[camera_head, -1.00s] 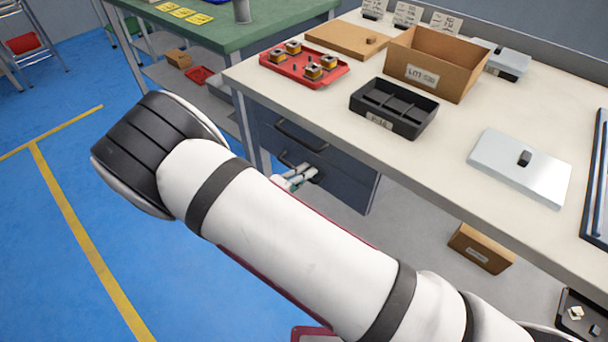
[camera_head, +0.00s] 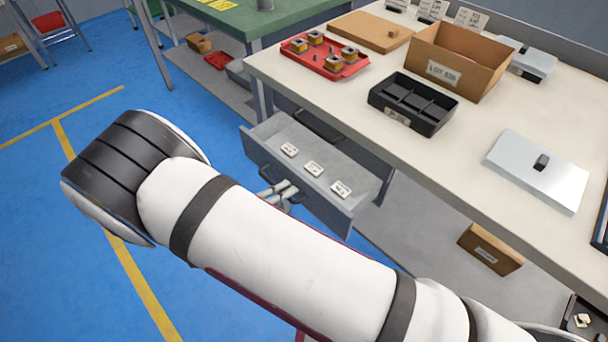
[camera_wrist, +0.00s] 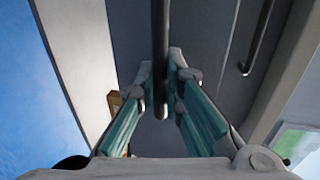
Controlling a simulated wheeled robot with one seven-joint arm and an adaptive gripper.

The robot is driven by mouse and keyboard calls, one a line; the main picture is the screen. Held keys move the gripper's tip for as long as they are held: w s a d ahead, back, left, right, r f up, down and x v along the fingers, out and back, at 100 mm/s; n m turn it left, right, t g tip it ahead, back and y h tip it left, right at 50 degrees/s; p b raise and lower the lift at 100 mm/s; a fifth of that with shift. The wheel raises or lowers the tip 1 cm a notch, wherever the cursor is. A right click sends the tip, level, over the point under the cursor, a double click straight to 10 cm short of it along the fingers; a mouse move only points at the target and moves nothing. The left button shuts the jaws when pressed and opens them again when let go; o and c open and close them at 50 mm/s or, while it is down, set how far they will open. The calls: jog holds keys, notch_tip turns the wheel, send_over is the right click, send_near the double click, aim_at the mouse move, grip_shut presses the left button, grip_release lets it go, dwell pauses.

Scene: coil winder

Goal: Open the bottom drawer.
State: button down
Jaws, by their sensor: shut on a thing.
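The bottom drawer (camera_head: 272,150) stands pulled out from under the pale workbench in the head view. Its grey inside shows several small white labelled cards lying apart from each other. My gripper (camera_head: 282,190) is at the drawer's front, partly hidden by my arm. In the wrist view, my gripper (camera_wrist: 161,80) has its two fingers on either side of the dark bar handle (camera_wrist: 161,45) and is shut on it. The upper drawer's handle (camera_head: 318,124) shows above the open drawer, and that drawer is closed.
The workbench (camera_head: 450,150) holds a red tray (camera_head: 318,62), a black divided tray (camera_head: 412,105), a cardboard box (camera_head: 455,65) and a silver lid (camera_head: 537,172). A small carton (camera_head: 490,250) sits beneath it. Blue floor is open in front of the drawer.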

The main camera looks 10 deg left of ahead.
jog(key=f+b+v, duration=0.1)
jog(key=f+v, duration=0.2)
jog(key=v, duration=1.1)
jog(key=shift+s+a, duration=0.2)
jog(key=shift+s, duration=0.15)
jog(key=c, duration=2)
grip_release()
jog(key=shift+o, duration=0.2)
jog(key=v, duration=1.2)
jog(key=shift+w, duration=0.15)
